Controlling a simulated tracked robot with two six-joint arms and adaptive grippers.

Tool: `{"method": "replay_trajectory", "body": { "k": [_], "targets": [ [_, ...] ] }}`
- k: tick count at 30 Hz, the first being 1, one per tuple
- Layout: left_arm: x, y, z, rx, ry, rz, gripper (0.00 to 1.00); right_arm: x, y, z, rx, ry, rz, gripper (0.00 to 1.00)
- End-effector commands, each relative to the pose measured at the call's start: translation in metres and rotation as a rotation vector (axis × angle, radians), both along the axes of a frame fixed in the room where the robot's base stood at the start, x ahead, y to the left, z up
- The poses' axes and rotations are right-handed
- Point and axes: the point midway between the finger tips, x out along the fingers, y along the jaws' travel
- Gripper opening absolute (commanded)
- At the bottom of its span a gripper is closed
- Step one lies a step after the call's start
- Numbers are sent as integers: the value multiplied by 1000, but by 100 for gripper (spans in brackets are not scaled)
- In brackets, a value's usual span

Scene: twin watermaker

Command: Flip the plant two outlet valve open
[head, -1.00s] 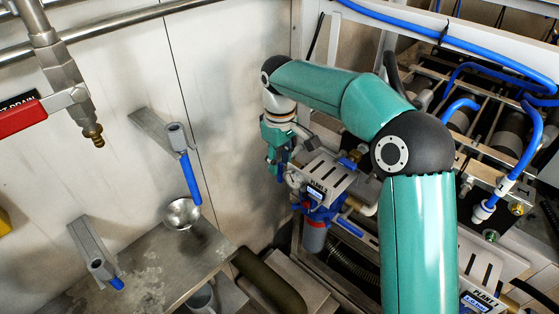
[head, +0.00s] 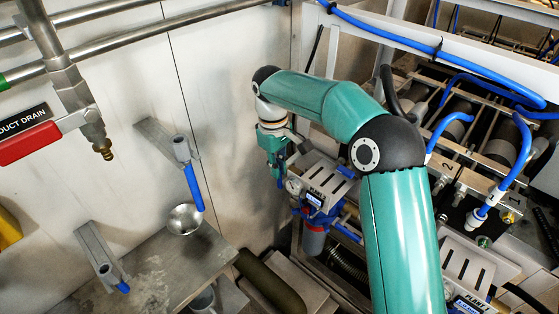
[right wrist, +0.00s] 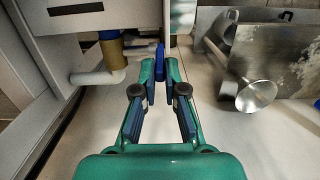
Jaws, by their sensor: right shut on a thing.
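The plant two unit, a grey slotted panel (head: 330,178) with a small display and blue fittings, stands near the middle of the head view. My right gripper (head: 279,180) points down just left of this panel, close to the white wall. In the right wrist view its fingertips (right wrist: 160,72) are closed on a blue valve lever (right wrist: 160,58). A brass fitting (right wrist: 110,50) with a pale elbow pipe shows to the left of the lever. The valve's body is mostly hidden, and I cannot tell how far the lever is turned. My left gripper is out of view.
A red-handled product drain valve (head: 30,143) is on the left wall. Two wall spouts with blue tips and a metal bowl (head: 184,219) are above a steel shelf (head: 150,265). Blue hoses (head: 470,63) and the machine frame crowd the right side.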

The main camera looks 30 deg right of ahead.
Motion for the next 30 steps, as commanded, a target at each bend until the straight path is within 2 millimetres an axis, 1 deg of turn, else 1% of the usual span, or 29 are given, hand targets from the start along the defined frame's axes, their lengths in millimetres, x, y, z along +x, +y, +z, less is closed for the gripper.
{"method": "replay_trajectory", "body": {
  "k": [1, 2, 6, 16, 30],
  "targets": [
    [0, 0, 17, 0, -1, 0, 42, 4, 1, 7, -12, 32, 1, 0],
    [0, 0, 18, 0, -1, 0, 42, 6, 2, 4, -19, 53, 1, 0],
    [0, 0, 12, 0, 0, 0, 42, 11, 3, -2, -45, 119, 1, 0],
    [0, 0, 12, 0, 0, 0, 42, 18, 5, -3, -87, 233, 2, 0],
    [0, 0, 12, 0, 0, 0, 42, 18, 7, -3, -93, 258, 0, 0]
  ]
}}
